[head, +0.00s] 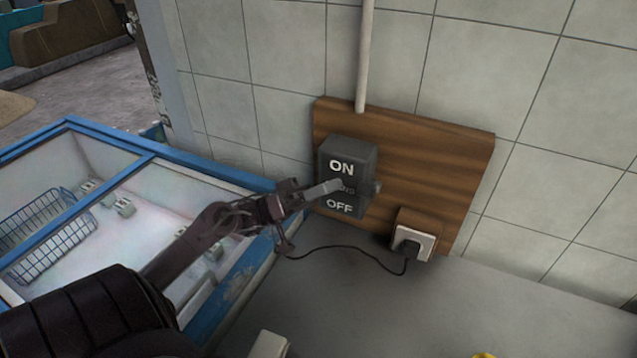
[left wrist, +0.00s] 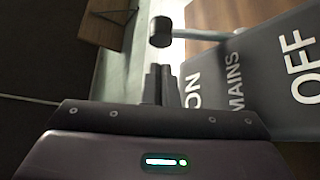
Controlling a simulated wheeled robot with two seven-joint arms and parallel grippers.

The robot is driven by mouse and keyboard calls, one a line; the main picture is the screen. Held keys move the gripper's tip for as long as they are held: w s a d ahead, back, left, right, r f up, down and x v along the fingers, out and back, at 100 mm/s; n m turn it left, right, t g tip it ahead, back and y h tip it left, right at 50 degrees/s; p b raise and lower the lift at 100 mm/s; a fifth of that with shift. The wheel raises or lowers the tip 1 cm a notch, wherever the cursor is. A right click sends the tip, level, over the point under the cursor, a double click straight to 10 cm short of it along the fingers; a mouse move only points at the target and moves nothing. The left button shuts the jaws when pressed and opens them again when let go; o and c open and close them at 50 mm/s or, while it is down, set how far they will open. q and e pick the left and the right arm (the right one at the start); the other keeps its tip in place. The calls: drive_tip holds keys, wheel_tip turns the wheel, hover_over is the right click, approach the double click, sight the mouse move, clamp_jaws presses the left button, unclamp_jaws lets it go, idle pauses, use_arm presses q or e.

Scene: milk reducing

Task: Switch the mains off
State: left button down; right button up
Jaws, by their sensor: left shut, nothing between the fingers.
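The mains switch (head: 347,160) is a dark grey box marked ON at the top, MAINS in the middle and OFF at the bottom, fixed to a wooden board (head: 440,165). In the left wrist view the lever's black knob (left wrist: 160,32) and grey rod lie just beyond my fingertips. My left gripper (head: 328,188) is shut and empty in front of the box, covering part of MAINS. Its closed fingers also show in the left wrist view (left wrist: 158,85), beside the box face. My right gripper is out of view.
A socket with a black plug (head: 412,245) sits low on the board, its cable running left. A blue-framed glass-topped freezer (head: 150,160) with a wire basket stands at left. A pale pipe (head: 365,55) rises above the board. The grey surface at lower right is mostly clear.

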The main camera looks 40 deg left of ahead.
use_arm(q)
drive_tip(key=p+x, duration=0.1)
drive_tip(key=x, duration=0.4)
drive_tip(key=shift+w+d+r+p, duration=0.1)
drive_tip(key=shift+d+r+p, duration=0.05)
drive_tip(key=shift+d+p, duration=0.15)
drive_tip(key=shift+a, duration=0.1)
wheel_tip(320, 180, down, 7)
drive_tip(key=s+m+g+h+b, duration=0.2)
drive_tip(key=m+b, duration=0.3)
drive_tip(key=b, duration=0.2)
drive_tip(key=shift+s+d+g+h, duration=0.4)
drive_tip(key=shift+f, duration=0.2)
idle(0.6)
